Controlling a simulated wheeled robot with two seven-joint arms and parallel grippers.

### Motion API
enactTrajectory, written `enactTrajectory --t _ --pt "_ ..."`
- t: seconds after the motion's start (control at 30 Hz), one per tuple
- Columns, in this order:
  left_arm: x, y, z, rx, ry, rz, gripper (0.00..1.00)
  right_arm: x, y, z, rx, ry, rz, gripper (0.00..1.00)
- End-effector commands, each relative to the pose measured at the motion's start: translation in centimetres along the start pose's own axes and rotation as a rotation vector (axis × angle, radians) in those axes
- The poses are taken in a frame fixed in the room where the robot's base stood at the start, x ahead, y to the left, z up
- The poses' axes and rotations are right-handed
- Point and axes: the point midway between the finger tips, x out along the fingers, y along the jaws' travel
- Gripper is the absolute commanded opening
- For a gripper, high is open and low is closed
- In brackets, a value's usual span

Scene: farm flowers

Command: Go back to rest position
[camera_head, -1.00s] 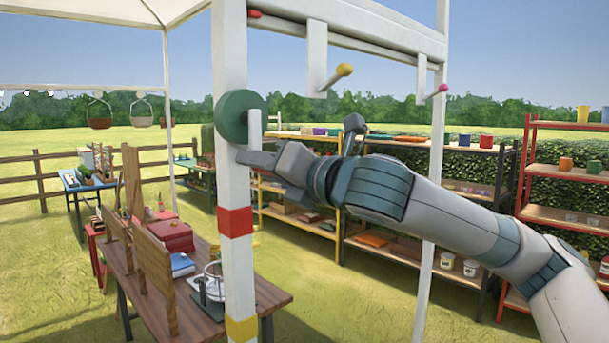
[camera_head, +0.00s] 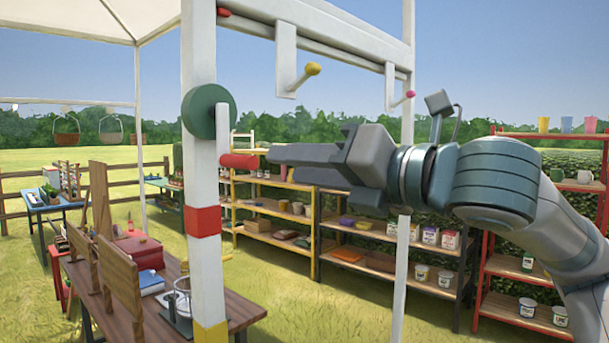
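My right gripper (camera_head: 279,165) comes in from the right, level with the crank on the white post (camera_head: 203,150). Its two grey fingers are apart and nothing is between them. The red crank handle (camera_head: 240,161) sticks out to the right from the white crank arm (camera_head: 223,129) on the green wheel (camera_head: 205,111). The fingertips are close to the handle's free end and not around it; whether they touch it I cannot tell. My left gripper is not in view.
A white crossbar (camera_head: 330,35) above carries a yellow-knobbed peg (camera_head: 313,69) and a pink-knobbed peg (camera_head: 410,94). A second post stands behind my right arm. A wooden table (camera_head: 240,303) is at lower left. Shelves (camera_head: 275,209) stand behind. Grass lies open between.

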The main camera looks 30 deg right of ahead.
Motion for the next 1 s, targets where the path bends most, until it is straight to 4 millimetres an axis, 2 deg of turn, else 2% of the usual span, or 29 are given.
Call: enactTrajectory --t 0.17,0.73,0.87,1.0 --pt "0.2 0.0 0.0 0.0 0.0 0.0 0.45 -0.8 0.0 0.0 0.0 -0.001 -0.001 0.37" --pt "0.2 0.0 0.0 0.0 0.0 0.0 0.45 -0.6 -0.1 -0.1 0.003 0.002 -0.001 0.37" --pt "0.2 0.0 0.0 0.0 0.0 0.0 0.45 0.1 -0.3 -0.8 0.023 0.015 -0.004 0.37" --pt "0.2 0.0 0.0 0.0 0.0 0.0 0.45 1.6 -1.1 -2.6 0.081 0.045 -0.01 0.37"
